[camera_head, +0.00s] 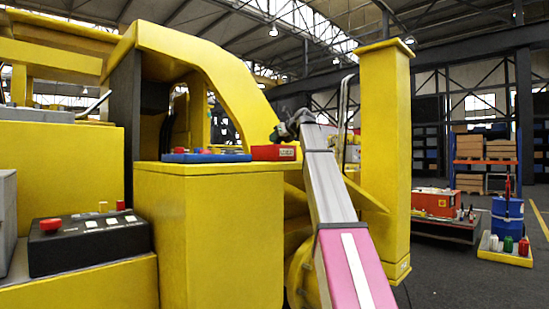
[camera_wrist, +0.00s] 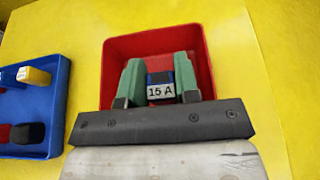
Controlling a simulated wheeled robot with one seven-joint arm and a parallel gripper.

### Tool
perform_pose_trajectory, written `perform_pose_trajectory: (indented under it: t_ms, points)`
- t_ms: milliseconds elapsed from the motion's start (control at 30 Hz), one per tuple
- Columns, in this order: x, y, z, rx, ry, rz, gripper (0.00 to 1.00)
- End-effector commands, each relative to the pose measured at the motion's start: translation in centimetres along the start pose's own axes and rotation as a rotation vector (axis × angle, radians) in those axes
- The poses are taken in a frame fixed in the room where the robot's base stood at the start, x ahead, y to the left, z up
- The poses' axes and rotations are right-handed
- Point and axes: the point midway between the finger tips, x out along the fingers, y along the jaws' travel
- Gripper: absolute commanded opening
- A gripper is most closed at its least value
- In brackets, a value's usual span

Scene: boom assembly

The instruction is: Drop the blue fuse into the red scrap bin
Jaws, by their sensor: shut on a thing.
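The red scrap bin (camera_head: 273,153) stands on top of the yellow cabinet. In the wrist view the bin (camera_wrist: 205,42) is open towards the camera, with my gripper's green fingers (camera_wrist: 160,76) in front of its opening. The fingers are shut on the blue fuse (camera_wrist: 159,78), whose white label reads "15 A". The fuse lines up with the bin's opening; how high it is above the floor of the bin I cannot tell. In the head view my gripper (camera_head: 282,131) is small and dark, just above the bin, and the fuse cannot be made out.
A blue tray (camera_head: 190,157) with several coloured fuses sits left of the bin; it also shows in the wrist view (camera_wrist: 53,101). A black control box (camera_head: 90,243) with a red button is lower left. A yellow column (camera_head: 384,160) rises right of my arm.

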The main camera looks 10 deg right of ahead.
Motion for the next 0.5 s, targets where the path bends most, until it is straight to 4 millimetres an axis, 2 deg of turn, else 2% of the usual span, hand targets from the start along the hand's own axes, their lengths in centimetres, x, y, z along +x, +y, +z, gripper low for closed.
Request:
perform_pose_trajectory:
  t_ms: [67,100,200,500]
  points:
    - [-0.01,-0.01,0.04,0.0,0.0,0.0,0.06]
    - [-0.01,-0.01,0.04,0.0,0.0,0.0,0.32]
    - [-0.01,0.0,0.04,0.0,0.0,0.0,0.59]
    - [-0.18,0.0,0.02,0.0,0.0,0.0,0.59]
